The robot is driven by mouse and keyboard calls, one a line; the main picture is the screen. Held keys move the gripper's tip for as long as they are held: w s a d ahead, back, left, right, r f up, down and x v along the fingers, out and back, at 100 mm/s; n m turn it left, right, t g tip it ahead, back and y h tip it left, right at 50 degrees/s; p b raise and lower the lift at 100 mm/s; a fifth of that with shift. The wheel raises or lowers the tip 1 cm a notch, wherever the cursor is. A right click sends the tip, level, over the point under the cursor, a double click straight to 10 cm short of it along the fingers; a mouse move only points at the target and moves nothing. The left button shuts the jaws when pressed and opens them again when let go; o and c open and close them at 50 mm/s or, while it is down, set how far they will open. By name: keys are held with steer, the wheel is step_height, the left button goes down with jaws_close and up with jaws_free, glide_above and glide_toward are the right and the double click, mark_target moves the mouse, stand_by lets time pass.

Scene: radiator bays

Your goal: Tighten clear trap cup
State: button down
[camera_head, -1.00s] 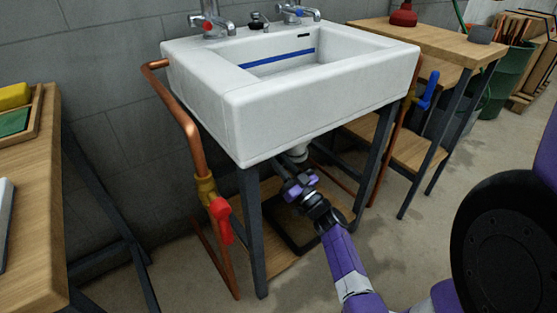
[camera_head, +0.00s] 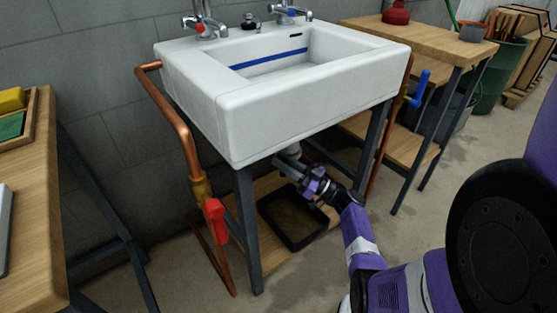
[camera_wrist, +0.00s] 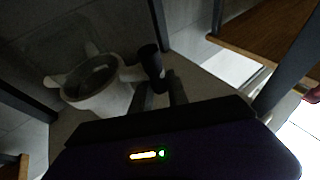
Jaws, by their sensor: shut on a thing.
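The trap cup (camera_wrist: 95,88) shows in the wrist view as a pale, partly see-through round cup with lugs on its sides. A dark cylindrical grip (camera_wrist: 152,62) stands at its right lug. My gripper (camera_wrist: 161,92) has its fingers around the lower end of this dark grip and is shut on it; the exact contact is dim. The cup itself is hard to make out there.
A black tray (camera_head: 268,212) lies on the wooden shelf below the sink. Dark metal legs (camera_head: 248,240) flank the space. A copper pipe with a red-handled valve (camera_head: 215,215) runs at the left, and a blue-handled valve (camera_head: 420,90) is at the right.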

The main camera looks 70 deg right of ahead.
steer(key=shift+s+d+n+y, duration=0.3)
steer(key=shift+s+n+y, duration=0.2)
steer(key=shift+y, duration=0.5)
steer(key=s+d+b, duration=0.1)
steer(key=s+d, duration=0.2)
steer(key=s, duration=0.2)
steer(key=shift+d, duration=0.3)
steer(key=shift+r, duration=0.1)
steer(key=c, duration=1.3)
jaws_free()
steer(key=shift+s, duration=0.1)
